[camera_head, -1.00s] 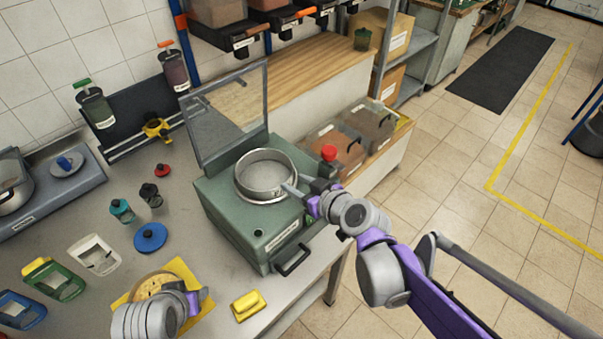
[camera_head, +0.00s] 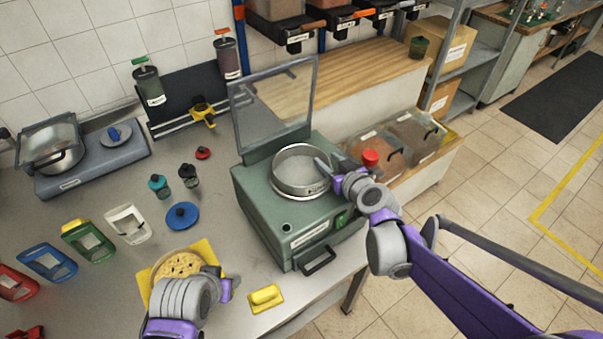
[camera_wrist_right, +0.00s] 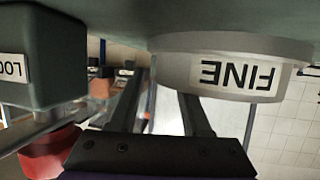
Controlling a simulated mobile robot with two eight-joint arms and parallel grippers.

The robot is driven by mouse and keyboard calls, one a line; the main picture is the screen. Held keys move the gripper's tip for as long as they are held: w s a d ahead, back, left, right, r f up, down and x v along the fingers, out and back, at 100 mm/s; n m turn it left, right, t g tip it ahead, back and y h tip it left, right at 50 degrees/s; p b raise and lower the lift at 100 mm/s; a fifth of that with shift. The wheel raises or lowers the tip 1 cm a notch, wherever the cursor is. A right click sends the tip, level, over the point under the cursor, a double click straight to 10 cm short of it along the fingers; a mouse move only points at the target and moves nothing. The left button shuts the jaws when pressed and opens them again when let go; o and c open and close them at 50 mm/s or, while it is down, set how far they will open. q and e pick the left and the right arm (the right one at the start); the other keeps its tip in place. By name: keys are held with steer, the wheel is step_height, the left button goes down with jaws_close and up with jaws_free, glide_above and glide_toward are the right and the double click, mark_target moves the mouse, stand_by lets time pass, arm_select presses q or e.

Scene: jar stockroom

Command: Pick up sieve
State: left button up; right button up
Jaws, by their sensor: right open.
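The sieve (camera_head: 302,190) is a round, shallow metal ring with a pale mesh, seated on top of the green machine (camera_head: 285,228). In the right wrist view its wall (camera_wrist_right: 185,80) fills the upper part, with an upside-down label reading FINE. My right gripper (camera_head: 324,168) is at the sieve's right rim, jaws open. In the wrist view its two dark fingers (camera_wrist_right: 160,112) are spread, pointing toward the sieve; I cannot tell if they touch it. My left gripper (camera_head: 228,289) is low at the left, by a yellow mat; its jaws are not clear.
A clear lid (camera_head: 275,105) stands raised behind the sieve. A red knob (camera_head: 370,157) is close to my right gripper. A tan disc (camera_head: 180,266) lies on the yellow mat (camera_head: 207,249), and a yellow block (camera_head: 265,298) lies nearby. Coloured scoop-like holders (camera_head: 88,240) stand left.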

steer(key=shift+x, duration=1.15)
jaws_close()
stand_by(0.5)
